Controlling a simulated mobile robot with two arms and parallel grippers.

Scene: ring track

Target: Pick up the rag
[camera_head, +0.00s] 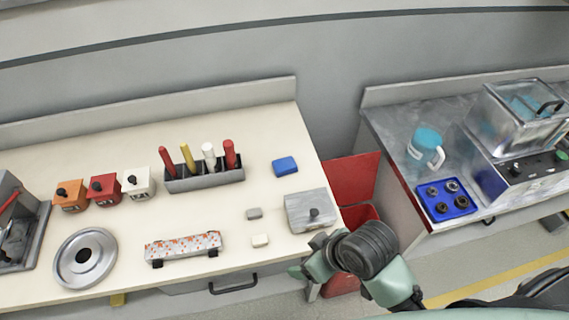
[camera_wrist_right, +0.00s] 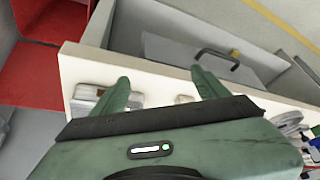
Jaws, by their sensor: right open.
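A small blue folded piece (camera_head: 285,166), which may be the rag, lies flat on the cream bench top (camera_head: 120,210), right of the tool rack. I cannot tell for sure that it is cloth. My right gripper (camera_head: 305,268) is at the bench's front right edge, nearer to me than the blue piece and apart from it. In the right wrist view the fingers of my right gripper (camera_wrist_right: 161,82) are spread with nothing gripped between them. The blue piece does not show clearly in that view. My left gripper is not in view.
A rack of tools (camera_head: 205,178) stands left of the blue piece. A red bin (camera_head: 350,180) fills the gap before the right bench. Bench around the blue piece is clear.

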